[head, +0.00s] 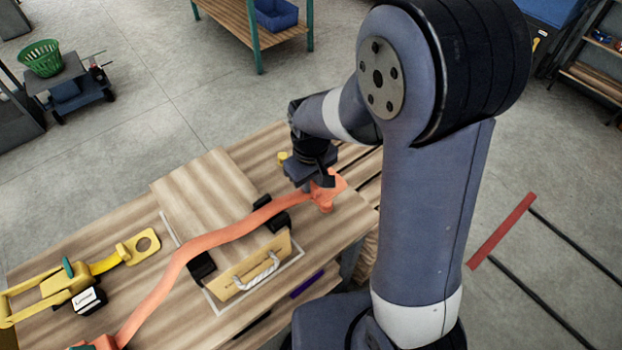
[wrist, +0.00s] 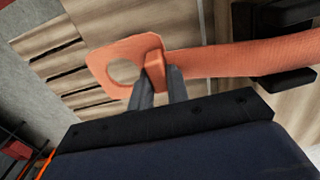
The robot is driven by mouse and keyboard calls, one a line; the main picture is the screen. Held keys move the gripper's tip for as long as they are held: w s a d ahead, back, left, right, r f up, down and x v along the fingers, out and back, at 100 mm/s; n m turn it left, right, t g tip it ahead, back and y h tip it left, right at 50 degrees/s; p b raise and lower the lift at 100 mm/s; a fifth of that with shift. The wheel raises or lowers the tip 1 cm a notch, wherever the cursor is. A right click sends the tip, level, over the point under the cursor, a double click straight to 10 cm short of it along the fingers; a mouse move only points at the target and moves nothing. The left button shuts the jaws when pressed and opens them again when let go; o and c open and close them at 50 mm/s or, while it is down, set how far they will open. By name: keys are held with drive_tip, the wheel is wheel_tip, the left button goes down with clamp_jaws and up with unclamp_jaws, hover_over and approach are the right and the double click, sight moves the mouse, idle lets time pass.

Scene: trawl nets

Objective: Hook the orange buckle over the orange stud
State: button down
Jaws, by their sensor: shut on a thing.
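The orange buckle (head: 335,182) is a flat plate with a round hole at the end of an orange strap (head: 222,236). My gripper (head: 318,184) is shut on the buckle near the strap end, above the right part of the bench. In the wrist view, the buckle (wrist: 104,68) juts left past my fingers (wrist: 158,84), and its hole is empty, with a tan surface behind it. An orange part (head: 325,206) shows below the buckle in the head view; I cannot tell whether it is the stud. The stud is not clearly visible.
The strap crosses a wooden case (head: 207,185) with a rope handle and black side blocks. A small yellow stud (head: 283,157) stands just left of my gripper. A yellow strap with a holed buckle (head: 138,246) lies at the left. The wooden bench (head: 110,218) has bare room behind it.

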wheel_tip(320, 180, down, 10)
drive_tip(key=b, duration=0.7)
drive_tip(key=shift+f, duration=0.25)
drive_tip(key=c, duration=1.3)
unclamp_jaws()
wheel_tip(320, 180, up, 11)
drive_tip(key=shift+f, duration=0.1)
drive_tip(key=shift+f, duration=0.1)
drive_tip(key=shift+f, duration=4)
drive_tip(key=shift+r, duration=0.1)
